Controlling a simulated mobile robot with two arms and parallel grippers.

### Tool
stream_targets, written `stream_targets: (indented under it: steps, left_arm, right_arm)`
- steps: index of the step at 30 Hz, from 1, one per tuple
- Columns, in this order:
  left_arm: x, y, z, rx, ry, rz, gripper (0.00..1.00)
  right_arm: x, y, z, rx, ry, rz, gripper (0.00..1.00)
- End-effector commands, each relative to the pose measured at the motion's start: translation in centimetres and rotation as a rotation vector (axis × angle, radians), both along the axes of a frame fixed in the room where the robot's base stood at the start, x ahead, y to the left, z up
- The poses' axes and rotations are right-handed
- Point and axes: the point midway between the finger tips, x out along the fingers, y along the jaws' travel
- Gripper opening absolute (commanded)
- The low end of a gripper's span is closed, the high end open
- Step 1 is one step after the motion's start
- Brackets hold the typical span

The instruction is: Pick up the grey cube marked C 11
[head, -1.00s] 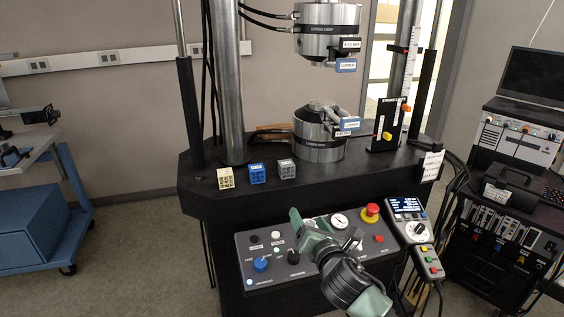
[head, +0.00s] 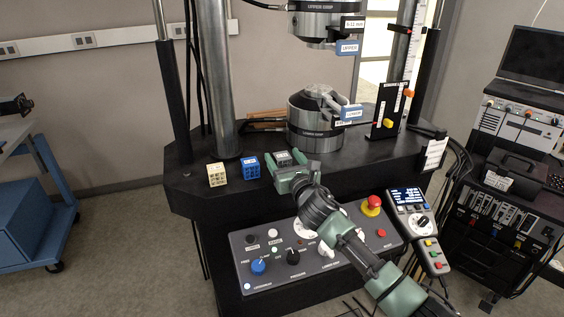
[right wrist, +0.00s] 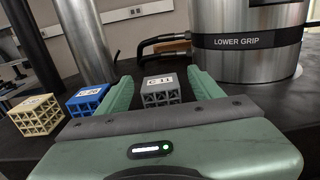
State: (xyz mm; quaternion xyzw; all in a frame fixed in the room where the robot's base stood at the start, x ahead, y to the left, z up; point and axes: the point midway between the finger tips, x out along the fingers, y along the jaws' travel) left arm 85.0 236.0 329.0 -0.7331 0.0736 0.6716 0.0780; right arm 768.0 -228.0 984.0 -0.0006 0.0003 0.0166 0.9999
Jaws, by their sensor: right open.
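The grey cube marked C 11 (right wrist: 161,91) is a lattice block standing on the dark machine table. In the right wrist view it sits between the tips of my right gripper (right wrist: 162,88), whose two green fingers are apart. In the head view the grey cube (head: 283,157) shows just beyond the right gripper (head: 288,172), which partly hides it. Whether the fingers reach around the cube or stop just short of it, I cannot tell. My left gripper is not in view.
A blue lattice cube (head: 248,167) and a cream one (head: 217,174) stand to the left of the grey cube. The lower grip (head: 316,122) rises behind on the right. The control panel (head: 340,262) lies in front, below the table (head: 190,190).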

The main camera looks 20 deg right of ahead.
Motion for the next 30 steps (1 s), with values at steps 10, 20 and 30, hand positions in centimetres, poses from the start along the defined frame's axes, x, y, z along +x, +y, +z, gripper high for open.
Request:
stream_targets:
  steps: [10, 20, 30]
  left_arm:
    - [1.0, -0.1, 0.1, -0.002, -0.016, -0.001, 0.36]
    - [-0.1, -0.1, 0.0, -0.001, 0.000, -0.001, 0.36]
    - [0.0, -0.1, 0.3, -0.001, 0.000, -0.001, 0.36]
  right_arm:
    - [0.5, 0.1, 0.0, 0.000, 0.000, 0.001, 0.58]
    - [0.5, 0.1, 0.0, 0.001, 0.000, 0.001, 0.01]
    - [0.5, 0.0, 1.6, -0.001, -0.004, 0.002, 0.01]
